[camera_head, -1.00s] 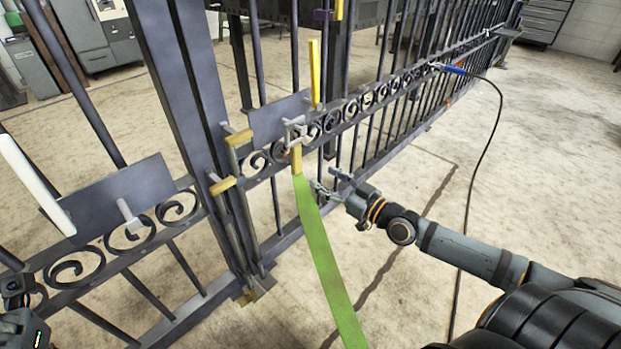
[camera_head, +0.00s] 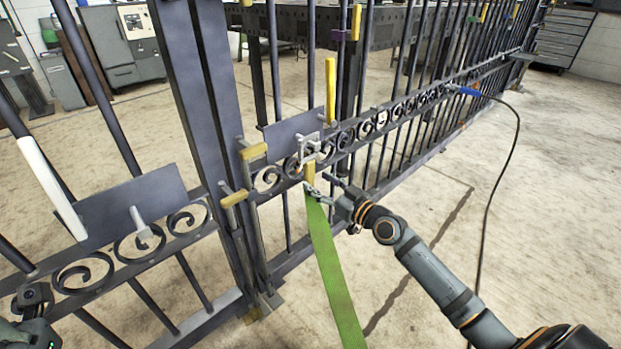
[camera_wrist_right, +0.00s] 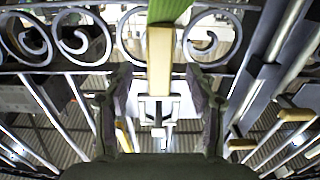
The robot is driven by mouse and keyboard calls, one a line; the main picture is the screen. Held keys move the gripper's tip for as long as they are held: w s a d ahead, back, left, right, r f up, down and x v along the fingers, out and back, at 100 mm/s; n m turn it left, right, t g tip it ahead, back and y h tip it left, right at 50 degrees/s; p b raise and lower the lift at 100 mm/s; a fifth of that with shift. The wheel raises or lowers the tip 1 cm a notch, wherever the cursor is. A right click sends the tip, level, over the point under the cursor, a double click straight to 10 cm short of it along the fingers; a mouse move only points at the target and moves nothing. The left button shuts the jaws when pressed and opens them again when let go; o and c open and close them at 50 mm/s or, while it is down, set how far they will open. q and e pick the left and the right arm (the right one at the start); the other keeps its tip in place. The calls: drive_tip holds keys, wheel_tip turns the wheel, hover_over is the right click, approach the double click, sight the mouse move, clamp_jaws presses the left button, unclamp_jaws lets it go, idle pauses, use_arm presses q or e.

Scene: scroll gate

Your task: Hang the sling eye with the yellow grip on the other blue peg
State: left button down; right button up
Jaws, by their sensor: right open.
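The green sling (camera_head: 330,268) hangs from the gate, with its yellow grip (camera_head: 309,172) at the top. The grip also shows in the right wrist view (camera_wrist_right: 160,60). Above it, a pale bracket-like peg or sling eye (camera_head: 309,143) sits at a dark plate on the gate; I cannot tell how they connect. Another pale peg (camera_head: 141,224) sticks out bare from the left panel's plate. Neither looks clearly blue. My right gripper (camera_head: 322,187) is open, its fingers on either side of the yellow grip. Only part of my left arm shows at lower left.
The dark gate has scrollwork and upright bars. Yellow-ended latch parts (camera_head: 235,198) stick out beside the central post (camera_head: 190,100). A white tube (camera_head: 52,188) covers one left bar. A blue-handled black cable (camera_head: 467,91) hangs at right. Open floor lies in front.

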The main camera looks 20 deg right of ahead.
sight(311, 173)
drive_tip(key=shift+b+x, duration=0.75)
drive_tip(key=shift+x, duration=1.3)
clamp_jaws()
drive_tip(key=shift+r, duration=0.1)
drive_tip(key=shift+r+p, duration=0.65)
drive_tip(key=shift+r, duration=0.1)
drive_tip(key=p+v, duration=0.1)
drive_tip(key=v, duration=0.6)
drive_tip(key=shift+p, duration=0.35)
idle(0.3)
